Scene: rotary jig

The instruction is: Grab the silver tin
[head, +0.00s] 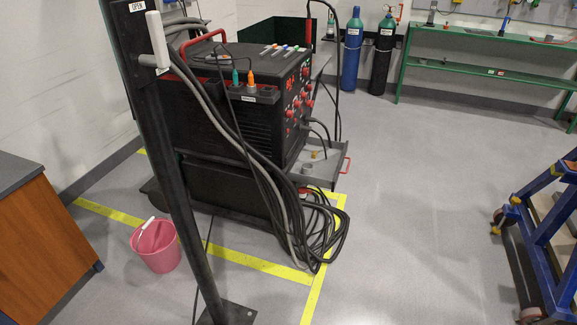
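A small grey round object (307,168) lies in the open grey drawer (328,170) at the right side of the black welding machine (245,110). It may be the silver tin, but it is too small to tell for sure. A small tan object (314,155) lies just behind it in the drawer. Neither of my grippers shows in the head view.
A dark post (170,150) with a white handle (157,40) stands in front. Thick cables (310,235) hang and coil beside the machine. A pink bucket (157,250) stands left, a blue cart (550,230) right. The floor between machine and cart is clear.

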